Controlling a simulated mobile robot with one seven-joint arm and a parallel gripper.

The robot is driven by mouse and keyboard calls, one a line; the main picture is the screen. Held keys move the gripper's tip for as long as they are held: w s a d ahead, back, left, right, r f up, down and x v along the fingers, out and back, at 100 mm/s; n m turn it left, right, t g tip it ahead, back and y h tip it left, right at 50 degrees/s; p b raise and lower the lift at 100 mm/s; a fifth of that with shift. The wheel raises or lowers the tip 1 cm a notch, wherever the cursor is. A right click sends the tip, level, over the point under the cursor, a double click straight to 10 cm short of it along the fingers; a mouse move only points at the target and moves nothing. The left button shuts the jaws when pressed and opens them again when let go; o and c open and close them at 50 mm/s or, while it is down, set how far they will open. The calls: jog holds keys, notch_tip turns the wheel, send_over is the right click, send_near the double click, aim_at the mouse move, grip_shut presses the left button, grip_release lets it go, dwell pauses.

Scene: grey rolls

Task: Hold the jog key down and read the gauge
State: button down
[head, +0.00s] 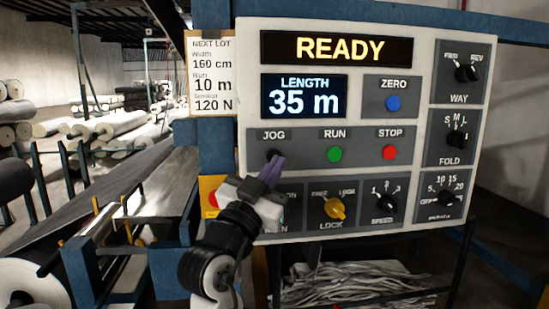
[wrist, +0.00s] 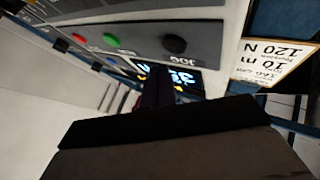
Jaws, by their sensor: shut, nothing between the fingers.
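The black jog key (head: 272,155) sits under the JOG label at the left of the control panel. It also shows in the wrist view (wrist: 174,45), uncovered. My gripper (head: 277,162) is shut and empty, its purple fingertips just right of and below the key in the head view. In the wrist view the dark fingers (wrist: 155,88) appear apart from the key; I cannot tell the exact gap. The readout (head: 303,97) shows LENGTH 35 m, and the upper display (head: 337,49) reads READY. My gripper and wrist partly hide the panel section at the lower left.
Close to the jog key are the green RUN button (head: 334,154), red STOP button (head: 390,152) and yellow LOCK knob (head: 334,208). A paper card (head: 212,75) reads 160 cm, 10 m, 120 N. A red button on yellow (head: 212,198) is left of my wrist.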

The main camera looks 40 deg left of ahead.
jog(key=shift+s+d, duration=1.35)
jog(key=shift+d, duration=0.2)
